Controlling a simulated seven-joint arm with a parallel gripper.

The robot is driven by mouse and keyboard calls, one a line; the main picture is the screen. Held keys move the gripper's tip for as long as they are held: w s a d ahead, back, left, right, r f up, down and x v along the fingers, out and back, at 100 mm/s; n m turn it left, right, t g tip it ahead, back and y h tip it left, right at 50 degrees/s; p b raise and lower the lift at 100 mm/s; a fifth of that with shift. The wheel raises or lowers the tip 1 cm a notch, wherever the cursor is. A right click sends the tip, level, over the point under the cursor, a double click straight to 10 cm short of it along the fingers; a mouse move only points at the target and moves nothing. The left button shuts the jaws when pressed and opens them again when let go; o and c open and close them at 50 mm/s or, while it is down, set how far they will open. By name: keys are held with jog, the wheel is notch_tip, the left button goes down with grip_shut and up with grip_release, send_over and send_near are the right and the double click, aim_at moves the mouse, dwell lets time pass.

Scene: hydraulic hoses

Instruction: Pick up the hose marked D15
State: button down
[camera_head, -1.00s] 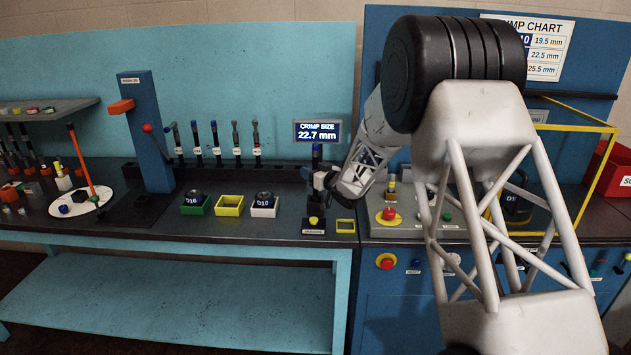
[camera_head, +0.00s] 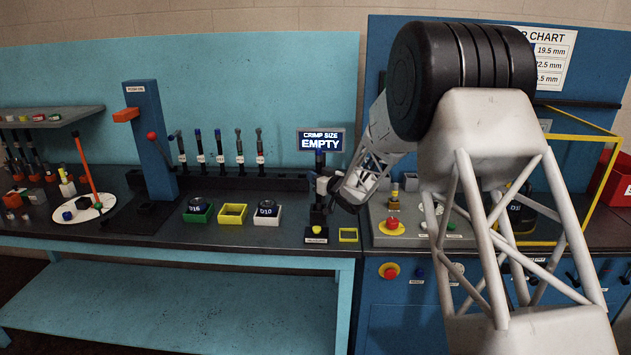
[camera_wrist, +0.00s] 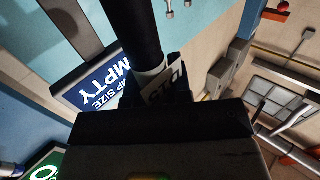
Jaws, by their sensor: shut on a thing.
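My gripper (camera_head: 326,186) is above the small labelled gauge stand (camera_head: 316,239) at the bench's right end. In the wrist view the black hose (camera_wrist: 135,30) runs up from the jaws, with a white tag (camera_wrist: 163,86) that seems to read D15, seen reversed and partly hidden. The crimp size display (camera_head: 320,140) behind it reads EMPTY. The hose's lower end is hard to make out against the stand.
Several tagged hoses (camera_head: 220,146) stand in a rack at the back. Green (camera_head: 198,216), yellow (camera_head: 232,214) and white (camera_head: 267,221) trays lie left of my gripper. A blue press column (camera_head: 150,140) stands further left. A yellow-framed guard (camera_head: 575,125) is at right.

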aim_at(319, 151)
notch_tip(319, 151, up, 9)
jog(key=shift+f, duration=0.15)
dwell(0.4)
